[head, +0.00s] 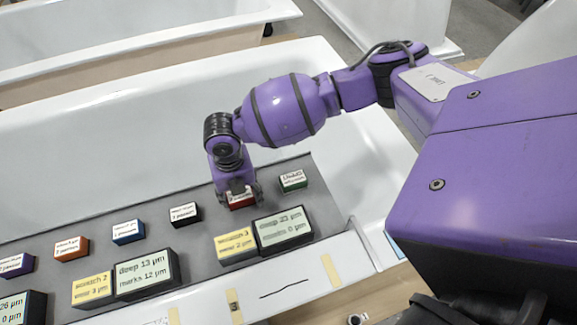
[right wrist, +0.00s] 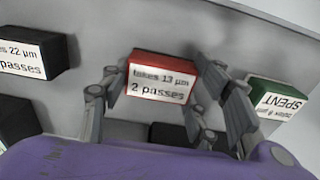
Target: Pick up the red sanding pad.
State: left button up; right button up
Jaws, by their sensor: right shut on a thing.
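The red sanding pad (head: 240,200) is a small red block with a white label, on the grey strip along the tub's near side. In the right wrist view the red pad (right wrist: 165,62) reads "takes 13 µm, 2 passes". My right gripper (head: 238,194) reaches down over it from above. In the wrist view the fingers of my right gripper (right wrist: 166,88) stand at the pad's left and right ends, shut on it. I cannot tell whether the pad is clear of the strip. My left gripper is not in view.
A green pad (head: 292,180) marked "SPENT" is close right of the red one. A black pad (head: 185,214), a blue pad (head: 128,232) and an orange pad (head: 71,249) are to the left. A display reading "deep 23 µm" (head: 284,229) and a yellow-faced block (head: 236,245) stand in front.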

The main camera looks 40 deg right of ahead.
jog(key=shift+w+r, duration=0.15)
jog(key=shift+r, duration=0.35)
notch_tip(320, 180, up, 2)
jog(key=shift+r, duration=0.25)
jog(key=s+a+r+p, duration=0.1)
jog(key=s+a+r, duration=0.7)
jog(key=s, duration=0.3)
jog(key=shift+s+a+r, duration=0.15)
jog(key=shift+a+r, duration=0.1)
jog(key=shift+r, duration=0.6)
